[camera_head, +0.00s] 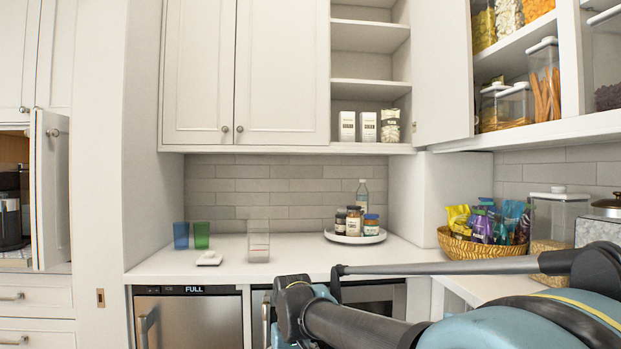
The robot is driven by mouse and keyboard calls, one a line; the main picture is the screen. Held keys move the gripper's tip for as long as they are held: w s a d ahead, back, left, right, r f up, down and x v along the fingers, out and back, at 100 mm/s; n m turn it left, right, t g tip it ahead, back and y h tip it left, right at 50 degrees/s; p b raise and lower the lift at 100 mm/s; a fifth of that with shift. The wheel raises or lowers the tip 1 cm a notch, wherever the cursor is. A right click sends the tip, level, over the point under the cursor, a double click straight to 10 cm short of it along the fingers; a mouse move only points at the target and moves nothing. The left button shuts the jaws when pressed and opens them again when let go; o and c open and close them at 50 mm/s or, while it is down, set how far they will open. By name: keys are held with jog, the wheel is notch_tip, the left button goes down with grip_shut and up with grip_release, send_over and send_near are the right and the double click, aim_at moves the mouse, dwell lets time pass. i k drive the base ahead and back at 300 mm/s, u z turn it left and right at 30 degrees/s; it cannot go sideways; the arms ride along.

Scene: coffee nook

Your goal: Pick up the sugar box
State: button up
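Two small white boxes with dark print stand side by side on the lowest open shelf of the upper cabinet, a left one (347,126) and a right one (368,127). Their labels are too small to read, so I cannot tell which, if either, is the sugar box. A patterned pack (390,125) stands just right of them. My arm crosses the lower right foreground, below the counter items and well below the shelf. I cannot make out my gripper's fingers in this view.
The counter (290,250) holds blue (181,236) and green (201,235) cups, a clear container (258,247), a round tray (355,238) with jars and a bottle, and a snack basket (470,245). An open cabinet door (443,72) flanks the shelf's right side. Shelves above the boxes are empty.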

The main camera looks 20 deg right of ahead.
aim_at(347, 119)
jog(key=u, duration=0.65)
jog(key=i, duration=0.65)
jog(key=z, duration=2.7)
